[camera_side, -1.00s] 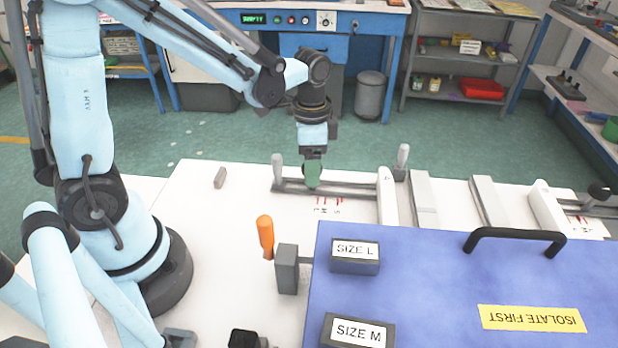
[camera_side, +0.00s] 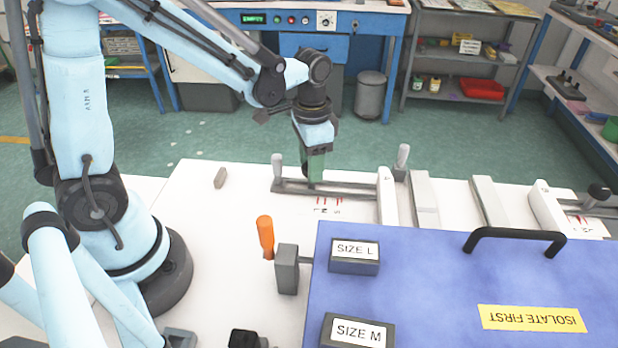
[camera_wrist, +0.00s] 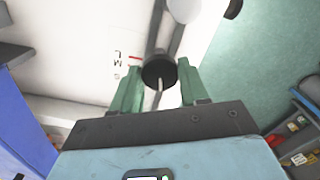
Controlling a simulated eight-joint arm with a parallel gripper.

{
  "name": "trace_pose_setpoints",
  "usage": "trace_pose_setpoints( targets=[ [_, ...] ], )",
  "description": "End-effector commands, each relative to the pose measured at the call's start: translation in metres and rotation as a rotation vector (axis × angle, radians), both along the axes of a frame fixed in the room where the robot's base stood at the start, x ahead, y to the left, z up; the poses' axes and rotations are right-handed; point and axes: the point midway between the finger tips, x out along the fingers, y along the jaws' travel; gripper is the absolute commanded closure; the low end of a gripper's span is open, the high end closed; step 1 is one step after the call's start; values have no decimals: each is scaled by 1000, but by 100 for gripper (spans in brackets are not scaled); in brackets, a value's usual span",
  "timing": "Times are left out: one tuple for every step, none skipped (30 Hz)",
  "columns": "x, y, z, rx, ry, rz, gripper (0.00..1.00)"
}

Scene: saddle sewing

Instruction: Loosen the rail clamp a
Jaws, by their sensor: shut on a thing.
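The rail clamp's round black knob (camera_wrist: 159,71) shows in the wrist view, with a thin pale lever or pin on it. My gripper (camera_wrist: 160,78) is shut on this knob, one green finger on each side. In the side view, my gripper (camera_side: 314,176) points down at the near grey rail (camera_side: 350,190) and hides the knob. The rail runs along the white table, between a grey upright post and a white end block (camera_side: 387,196). Red size marks (camera_side: 328,203) are printed beside the rail.
A second rail with a black knob (camera_side: 599,192) stands at the far right. A blue panel with a black handle (camera_side: 515,236) and SIZE L (camera_side: 355,257) and SIZE M blocks fills the front right. An orange-handled tool (camera_side: 265,235) stands left of it. Grey-white bars lie between the rails.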

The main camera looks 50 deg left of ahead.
Motion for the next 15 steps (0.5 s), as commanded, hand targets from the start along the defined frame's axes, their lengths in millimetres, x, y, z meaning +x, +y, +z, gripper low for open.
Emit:
trace_pose_setpoints(
  targets=[
    [0, 0, 0, 0, 1, 45, 86],
    [0, 0, 0, 1, 2, 73, 86],
    [0, 0, 0, 0, 1, 112, 86],
    [0, 0, 0, 0, 1, 140, 86],
    [0, 0, 0, 0, 1, 169, 86],
    [0, 0, 0, 0, 1, 207, 86],
    [0, 0, 0, 1, 2, 235, 86],
    [0, 0, 0, 0, 2, 264, 86],
    [0, 0, 0, 0, 2, 302, 86],
    [0, 0, 0, 0, 1, 330, 86],
    [0, 0, 0, 0, 1, 359, 86],
    [0, 0, 0, 1, 2, 397, 86],
    [0, 0, 0, 0, 2, 425, 86],
    [0, -1, 0, 0, 2, 454, 86],
    [0, -1, 0, 1, 1, 492, 86]
  ],
)
